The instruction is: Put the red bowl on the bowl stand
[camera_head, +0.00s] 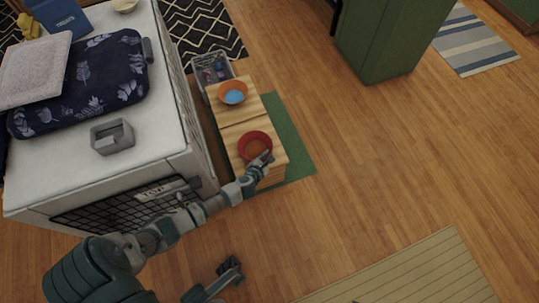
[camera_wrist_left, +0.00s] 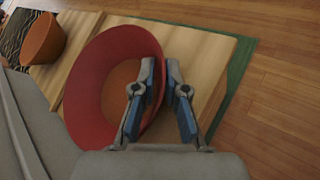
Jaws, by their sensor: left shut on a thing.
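The red bowl (camera_head: 254,143), with an orange-brown inside, is at the near end of a light wooden stand (camera_head: 238,129) with two top sections. In the left wrist view the bowl (camera_wrist_left: 88,75) looks tilted over the wood (camera_wrist_left: 203,60); I cannot tell whether it touches it. My left gripper (camera_head: 266,157) is at the bowl's near right rim. Its fingers (camera_wrist_left: 161,68) are shut on the rim in the wrist view. A small grey square-shaped object (camera_head: 112,137) lies on the white crate top. My right gripper (camera_head: 230,270) is low and apart from the bowl; its jaws are unclear.
An orange bowl with blue contents (camera_head: 233,92) sits on the stand's far section. The white crate (camera_head: 165,122) stands close left, carrying a dark leafy cushion (camera_head: 95,85). A clear bin (camera_head: 210,70) is behind the stand. Open wooden floor (camera_head: 380,150) lies right.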

